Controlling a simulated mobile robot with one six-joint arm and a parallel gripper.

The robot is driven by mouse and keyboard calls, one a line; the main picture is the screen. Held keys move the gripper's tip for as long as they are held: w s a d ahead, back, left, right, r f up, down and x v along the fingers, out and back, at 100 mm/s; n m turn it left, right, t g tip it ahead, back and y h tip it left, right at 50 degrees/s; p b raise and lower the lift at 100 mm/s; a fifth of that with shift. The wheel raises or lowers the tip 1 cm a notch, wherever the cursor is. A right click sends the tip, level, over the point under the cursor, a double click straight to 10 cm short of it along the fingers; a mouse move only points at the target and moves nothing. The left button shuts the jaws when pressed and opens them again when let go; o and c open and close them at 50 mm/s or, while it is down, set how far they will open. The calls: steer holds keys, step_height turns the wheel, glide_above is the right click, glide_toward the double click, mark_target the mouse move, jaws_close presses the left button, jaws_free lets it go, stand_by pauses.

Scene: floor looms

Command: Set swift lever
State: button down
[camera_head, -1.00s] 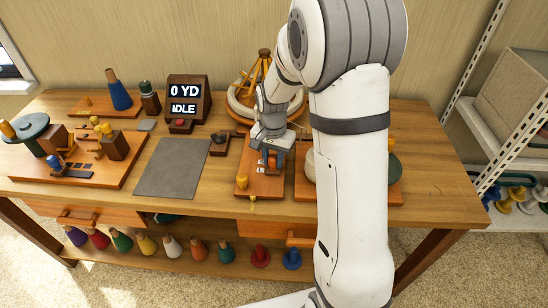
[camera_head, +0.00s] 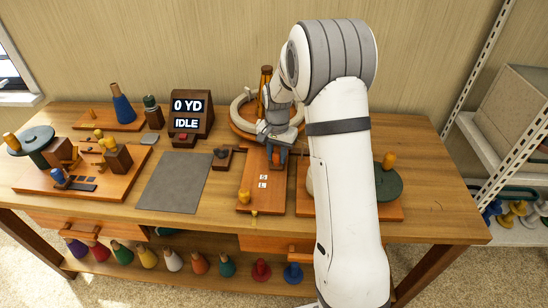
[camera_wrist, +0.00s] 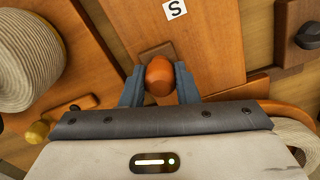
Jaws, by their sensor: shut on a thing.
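The lever board (camera_head: 258,198) is an orange-brown wooden plate at the front of the bench, with white S and L labels (camera_head: 263,180). The lever's rounded orange knob (camera_wrist: 158,77) is between my jaws. My gripper (camera_head: 277,156) is shut on it from above, at the far end of the board; it also shows in the wrist view (camera_wrist: 159,88). The S label (camera_wrist: 174,9) lies beyond the knob in the wrist view. The swift (camera_head: 266,80) stands behind as a narrow upright bundle of wooden pieces, its lower part partly hidden by my arm. The lever's shaft is hidden.
A pale yarn ring (camera_head: 241,112) lies around the swift. A display (camera_head: 190,110) reads 0 YD, IDLE. A grey mat (camera_head: 172,183) lies clear.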

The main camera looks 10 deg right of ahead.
mark_target(277, 152)
steer(key=shift+w+d+r, duration=0.1)
steer(key=shift+w+r, duration=0.05)
steer(key=shift+w, duration=0.05)
steer(key=c, duration=1.4)
jaws_free()
steer(key=shift+w, duration=0.1)
steer(key=shift+o, duration=1.4)
step_height(277, 152, up, 8)
steer(key=shift+f, duration=0.2)
steer(key=s+r+n+t+p, duration=0.1)
steer(key=s+r+n, duration=0.1)
steer(key=s+r, duration=0.4)
steer(key=s+r+n+p, duration=0.1)
steer(key=s+r, duration=0.2)
steer(key=s, duration=0.5)
steer(key=s+a+r+n+t, duration=0.1)
steer(key=s+n, duration=0.3)
steer(key=s, duration=1.1)
steer(key=shift+s+a+t+p, duration=0.2)
steer(key=shift+s+t+p, duration=0.05)
steer(key=shift+t+p, duration=0.05)
